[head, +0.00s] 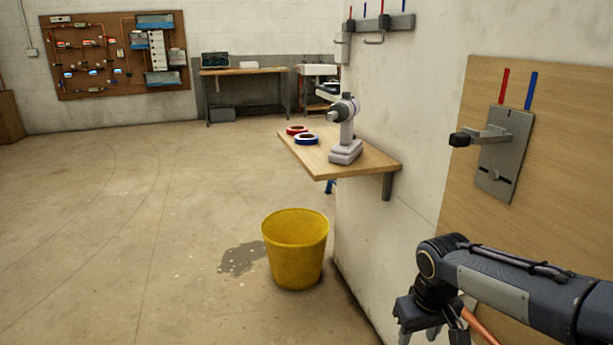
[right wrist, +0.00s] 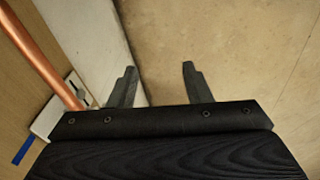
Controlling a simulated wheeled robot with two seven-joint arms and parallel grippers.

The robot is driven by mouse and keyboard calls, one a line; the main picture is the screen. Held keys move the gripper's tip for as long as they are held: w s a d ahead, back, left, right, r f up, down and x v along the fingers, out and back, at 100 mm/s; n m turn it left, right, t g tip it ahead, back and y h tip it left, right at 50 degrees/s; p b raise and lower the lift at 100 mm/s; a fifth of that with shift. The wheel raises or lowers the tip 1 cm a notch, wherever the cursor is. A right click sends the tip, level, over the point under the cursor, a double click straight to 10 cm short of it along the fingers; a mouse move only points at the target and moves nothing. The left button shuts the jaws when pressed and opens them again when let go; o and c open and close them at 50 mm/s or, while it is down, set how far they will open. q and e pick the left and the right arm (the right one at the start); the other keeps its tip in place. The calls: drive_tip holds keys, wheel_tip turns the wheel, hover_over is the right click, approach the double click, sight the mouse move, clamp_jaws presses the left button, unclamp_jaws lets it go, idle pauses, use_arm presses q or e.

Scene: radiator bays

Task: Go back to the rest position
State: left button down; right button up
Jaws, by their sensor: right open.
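My right gripper (head: 432,330) hangs at the lower right of the head view, pointing down, beside the wall with the wooden panel (head: 562,180). In the right wrist view its two fingers (right wrist: 158,84) are spread apart with nothing between them, above bare floor. A copper pipe (right wrist: 40,52) runs past the left of the gripper in that view, apart from the fingers. A short part of a copper pipe also shows below my right arm in the head view. My left gripper is not in view.
A wall shelf (head: 375,163) holds a grey drill-like tool (head: 346,135), a red tape roll (head: 297,130) and a blue one (head: 306,139). A yellow bucket (head: 296,250) stands below by a wet patch. A metal bracket (head: 503,155) sticks out from the panel. The left floor is clear.

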drive_tip(key=s+a+r+m+t+y, duration=0.15)
drive_tip(key=s+m+t+y, duration=0.25)
drive_tip(key=s, duration=1.7)
wheel_tip(320, 180, up, 33)
drive_tip(key=p, duration=3.3)
drive_tip(key=shift+w+a+f, duration=0.2)
drive_tip(key=shift+a, duration=0.05)
